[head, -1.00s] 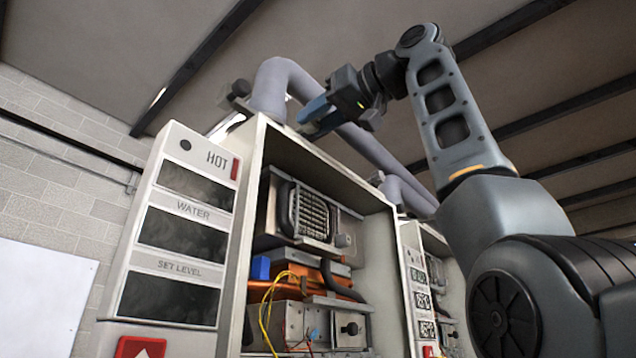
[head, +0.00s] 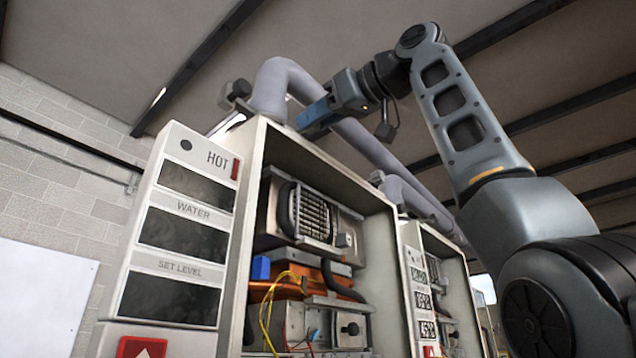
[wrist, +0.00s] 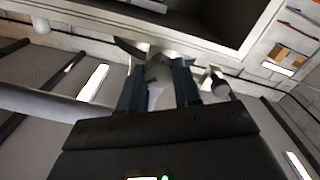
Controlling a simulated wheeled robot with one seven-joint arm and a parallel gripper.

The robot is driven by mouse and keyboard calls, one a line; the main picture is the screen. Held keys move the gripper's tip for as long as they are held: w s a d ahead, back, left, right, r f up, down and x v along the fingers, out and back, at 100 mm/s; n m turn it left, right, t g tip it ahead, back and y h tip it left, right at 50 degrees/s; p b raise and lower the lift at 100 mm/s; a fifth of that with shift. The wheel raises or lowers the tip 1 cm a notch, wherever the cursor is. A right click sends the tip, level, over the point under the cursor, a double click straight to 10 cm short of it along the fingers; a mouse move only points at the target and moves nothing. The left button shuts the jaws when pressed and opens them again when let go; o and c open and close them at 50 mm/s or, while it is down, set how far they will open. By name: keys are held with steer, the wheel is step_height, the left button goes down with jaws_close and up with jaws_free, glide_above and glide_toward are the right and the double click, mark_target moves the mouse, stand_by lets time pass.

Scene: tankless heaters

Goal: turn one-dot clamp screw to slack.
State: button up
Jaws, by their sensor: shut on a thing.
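My gripper (head: 304,122) reaches in from the right to the foot of the grey flue pipe (head: 283,85) on top of the open heater. In the wrist view, my gripper (wrist: 160,68) has its two fingers close around a small grey piece (wrist: 158,72), apparently a clamp screw; the fingers hide much of it. In the head view this piece is hidden behind the blue fingers. Another dark clamp knob (head: 238,91) sticks out on the pipe's left side; it also shows in the wrist view (wrist: 215,83), right of the fingers. No dot marks can be made out.
The open heater cabinet (head: 258,190) stands below, with wires and copper parts inside. A display panel (head: 180,230) is at its left. A second heater (head: 437,285) with its own pipe stands to the right.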

steer(key=n, duration=0.6)
steer(key=shift+n, duration=0.3)
stand_by(0.4)
steer(key=o, duration=1.1)
steer(key=shift+c, duration=0.2)
steer(key=shift+s, duration=0.1)
steer(key=b+v, duration=0.2)
steer(key=v, duration=0.5)
steer(key=shift+s+d, duration=0.25)
steer(key=shift+d, duration=0.05)
